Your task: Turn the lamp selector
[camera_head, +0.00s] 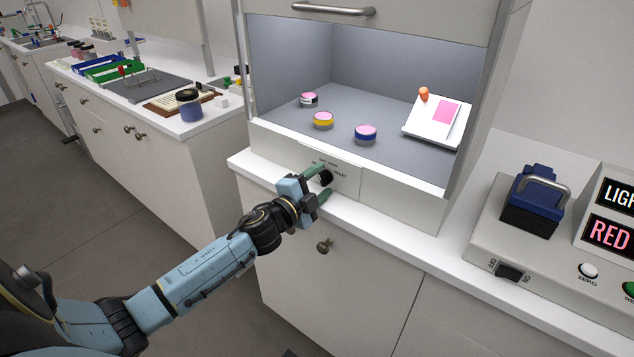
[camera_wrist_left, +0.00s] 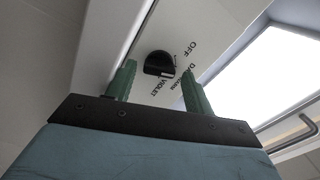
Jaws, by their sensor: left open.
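The lamp selector is a black knob (camera_head: 326,177) on the white front panel (camera_head: 345,177) below the cabinet opening. In the left wrist view the knob (camera_wrist_left: 158,64) shows dark and rounded, with the labels OFF, VIOLET and a partly legible one between them beside it. My left gripper (camera_head: 321,182) is at the panel, its green fingers on either side of the knob in the head view. In the left wrist view the open fingers (camera_wrist_left: 158,85) point toward the knob, which lies between their lines. Contact cannot be told. My right gripper is not in view.
Inside the cabinet stand several pink-topped jars (camera_head: 366,134) and a white tilted stand (camera_head: 432,124) with a pink card. A cabinet knob (camera_head: 325,246) is below the counter edge. A device with a blue block (camera_head: 533,200) stands at the right.

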